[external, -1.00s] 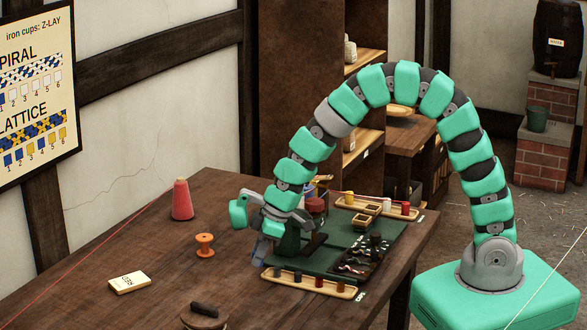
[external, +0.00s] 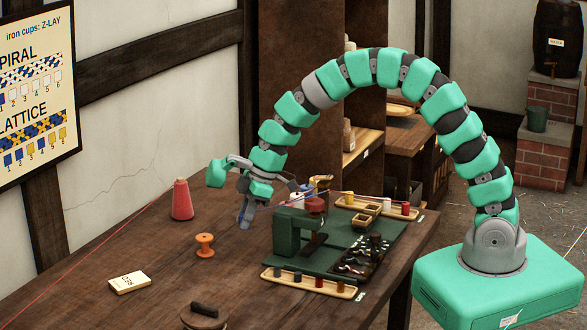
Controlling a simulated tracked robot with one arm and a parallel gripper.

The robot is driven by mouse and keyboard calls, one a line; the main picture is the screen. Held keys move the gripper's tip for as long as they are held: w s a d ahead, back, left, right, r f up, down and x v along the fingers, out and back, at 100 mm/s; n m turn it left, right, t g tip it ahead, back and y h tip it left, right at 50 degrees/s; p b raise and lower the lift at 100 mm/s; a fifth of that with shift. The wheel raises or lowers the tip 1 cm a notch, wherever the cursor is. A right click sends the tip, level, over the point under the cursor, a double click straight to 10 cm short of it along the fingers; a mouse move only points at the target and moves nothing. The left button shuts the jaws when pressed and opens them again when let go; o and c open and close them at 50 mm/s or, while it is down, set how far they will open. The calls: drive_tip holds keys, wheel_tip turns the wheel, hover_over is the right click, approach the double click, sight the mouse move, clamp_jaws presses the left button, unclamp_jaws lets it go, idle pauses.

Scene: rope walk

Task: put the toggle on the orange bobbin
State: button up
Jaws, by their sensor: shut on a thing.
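The orange bobbin (external: 205,246) stands upright on the wooden table, left of the green mat. My gripper (external: 245,221) is above the table, up and to the right of the bobbin in the picture and apart from it. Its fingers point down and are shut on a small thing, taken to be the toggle. The fingers mostly hide it, and its shape is too small to make out.
A green bench press (external: 292,232) stands on the green mat (external: 400,245), beside a dark tray of small metal pieces (external: 365,262). Wooden spool racks (external: 310,284) edge the mat.

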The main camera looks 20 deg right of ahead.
drive_tip(key=p, duration=0.1)
hover_over(200, 237)
drive_tip(key=d, duration=0.1)
drive_tip(key=shift+d+f, duration=0.15)
drive_tip(key=shift+f, duration=0.35)
drive_tip(key=shift+s+f+p, duration=0.1)
drive_tip(key=shift+f+p, duration=0.35)
drive_tip(key=shift+f, duration=1.3)
drive_tip(key=shift+f, duration=0.1)
drive_tip(key=o, duration=0.9)
drive_tip(key=shift+o, duration=0.2)
drive_tip(key=shift+r, duration=0.2)
drive_tip(key=b+v, duration=0.1)
drive_tip(key=v, duration=1)
drive_tip(key=shift+d+r, duration=0.25)
drive_tip(key=shift+r, duration=0.1)
